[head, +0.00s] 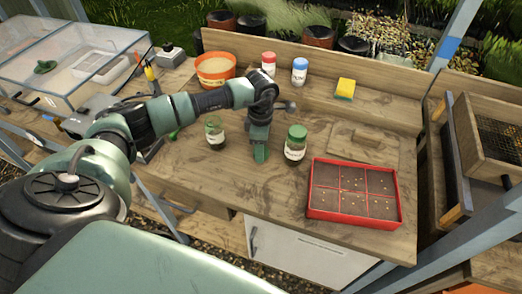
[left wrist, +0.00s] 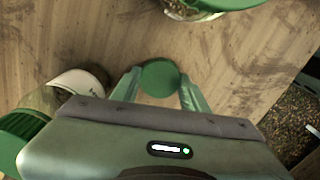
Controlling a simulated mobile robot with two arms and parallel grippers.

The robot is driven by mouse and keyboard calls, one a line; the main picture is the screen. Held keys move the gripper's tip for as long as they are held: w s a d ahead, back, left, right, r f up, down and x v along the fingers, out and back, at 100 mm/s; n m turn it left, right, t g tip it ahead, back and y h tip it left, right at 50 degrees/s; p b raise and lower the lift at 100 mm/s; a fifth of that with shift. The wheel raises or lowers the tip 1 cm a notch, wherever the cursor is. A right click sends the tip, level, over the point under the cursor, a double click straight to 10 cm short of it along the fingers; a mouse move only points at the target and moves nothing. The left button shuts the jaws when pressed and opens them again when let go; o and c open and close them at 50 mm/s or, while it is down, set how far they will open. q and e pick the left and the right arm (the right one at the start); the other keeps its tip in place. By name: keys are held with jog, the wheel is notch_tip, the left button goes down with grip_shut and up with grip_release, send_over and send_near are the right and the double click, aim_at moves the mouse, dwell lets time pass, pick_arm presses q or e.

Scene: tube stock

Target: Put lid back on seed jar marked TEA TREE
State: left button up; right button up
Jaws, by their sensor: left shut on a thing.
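My left gripper (head: 260,158) is between two glass jars, low over the bench. It is shut on a round green lid (left wrist: 160,77), which shows between the two fingertips in the left wrist view. In the left wrist view parts of a jar show at the left (left wrist: 52,98) and at the top edge (left wrist: 190,9). No label is readable. My right gripper is out of view.
A red seed tray (head: 354,219) is at the bench's front right, with a wooden board (head: 365,143) behind it. An orange pot (head: 215,68), red-capped bottle (head: 268,65), blue-capped bottle (head: 299,73) and yellow sponge (head: 345,88) stand along the back. Bench front is clear.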

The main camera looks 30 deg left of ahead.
pick_arm(q)
notch_tip(320, 180, up, 20)
jog(key=b, duration=0.4)
jog(key=shift+d, duration=0.1)
dwell(0.3)
jog(key=s+d+f+m, duration=0.4)
jog(key=s+d+m, duration=0.2)
jog(key=m, duration=0.5)
jog(key=s+d+f+m, duration=0.4)
jog(key=s+d+m, duration=0.3)
jog(key=m, duration=0.5)
jog(key=shift+s+d+f, duration=0.15)
jog(key=shift+s+f, duration=0.1)
jog(key=shift+s, duration=0.75)
